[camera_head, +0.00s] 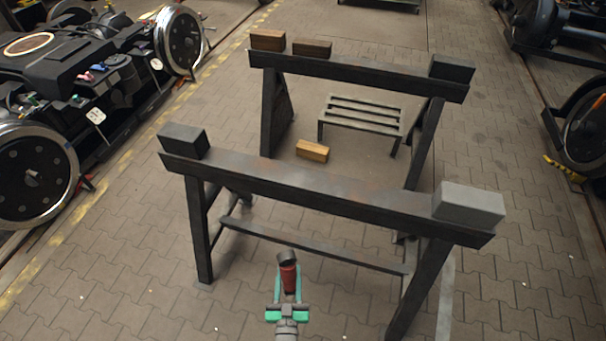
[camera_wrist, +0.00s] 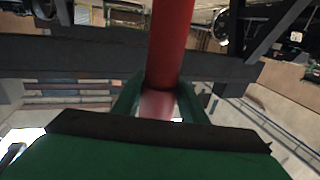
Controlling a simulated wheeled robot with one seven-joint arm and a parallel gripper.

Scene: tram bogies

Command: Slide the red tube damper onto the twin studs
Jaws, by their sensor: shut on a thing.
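The red tube damper (camera_head: 288,280) is held in my gripper (camera_head: 287,296) at the bottom middle of the head view. A dark end piece shows at its top. In the wrist view the red tube (camera_wrist: 171,45) rises between the green fingers of my gripper (camera_wrist: 160,103), which are shut on it. The tube looks upright or nearly so in the head view. It is in front of the near trestle's lower rail, apart from it as far as I can tell. I cannot make out the twin studs in either view.
Two dark trestles stand ahead: the near beam (camera_head: 320,196) and the far beam (camera_head: 360,76), with blocks on top. A slatted stool (camera_head: 362,112) and a wooden block (camera_head: 312,150) are on the floor between them. A bogie (camera_head: 90,85) stands at left. Paving at lower left is clear.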

